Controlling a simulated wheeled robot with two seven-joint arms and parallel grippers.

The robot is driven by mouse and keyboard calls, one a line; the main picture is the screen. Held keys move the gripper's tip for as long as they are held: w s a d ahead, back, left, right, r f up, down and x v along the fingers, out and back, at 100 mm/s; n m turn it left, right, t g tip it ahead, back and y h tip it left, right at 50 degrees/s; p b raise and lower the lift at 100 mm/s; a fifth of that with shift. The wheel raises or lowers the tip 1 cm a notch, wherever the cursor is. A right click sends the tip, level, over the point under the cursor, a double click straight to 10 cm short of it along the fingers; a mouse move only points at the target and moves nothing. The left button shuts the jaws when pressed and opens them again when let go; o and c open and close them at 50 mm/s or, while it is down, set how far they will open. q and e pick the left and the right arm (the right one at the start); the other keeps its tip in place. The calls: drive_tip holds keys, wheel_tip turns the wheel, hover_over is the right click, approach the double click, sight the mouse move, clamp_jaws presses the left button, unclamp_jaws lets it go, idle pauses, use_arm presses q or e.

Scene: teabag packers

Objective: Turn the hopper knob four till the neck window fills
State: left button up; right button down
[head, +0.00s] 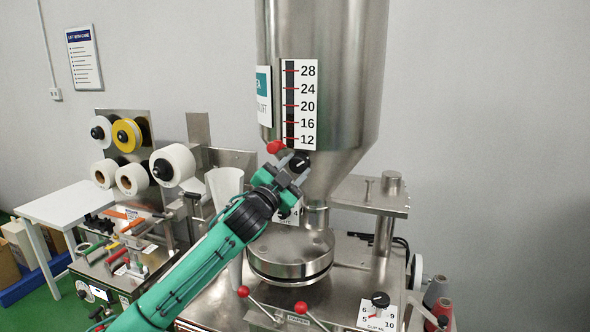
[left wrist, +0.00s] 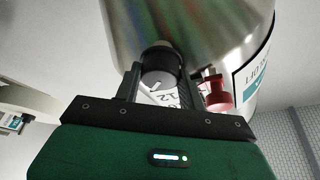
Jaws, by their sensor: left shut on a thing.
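The steel hopper (head: 345,60) stands on the machine and tapers to a neck (head: 316,215). A black knob (head: 299,162) with a light mark sits low on its cone. My left gripper (head: 291,173) reaches up to the cone. In the left wrist view the jaws are shut on a round dark-rimmed knob (left wrist: 158,68), with a white numbered plate (left wrist: 165,96) partly showing between the fingers. In the head view a white plate with a 4 (head: 293,214) is mostly hidden behind the gripper. I cannot make out the neck window. My right gripper is not in view.
A red ball handle (head: 275,147) is close beside my left gripper; it shows at the right finger in the wrist view (left wrist: 218,92). A level scale (head: 302,100) is on the hopper. Red-tipped levers and a black dial knob (head: 380,299) are below; paper reels (head: 173,165) are at left.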

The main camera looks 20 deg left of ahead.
use_arm(q)
drive_tip(key=m, duration=0.2)
drive_tip(key=m+g+h, duration=0.1)
drive_tip(key=m, duration=0.2)
drive_tip(key=shift+a+r+g+h, duration=0.1)
drive_tip(key=shift+a+g+h, duration=0.05)
drive_tip(key=shift+g+h, duration=0.15)
drive_tip(key=shift+m+g, duration=0.4)
drive_tip(key=shift+m, duration=0.4)
drive_tip(key=o, duration=0.9)
drive_tip(key=shift+o, duration=0.3)
drive_tip(key=shift+r, duration=0.15)
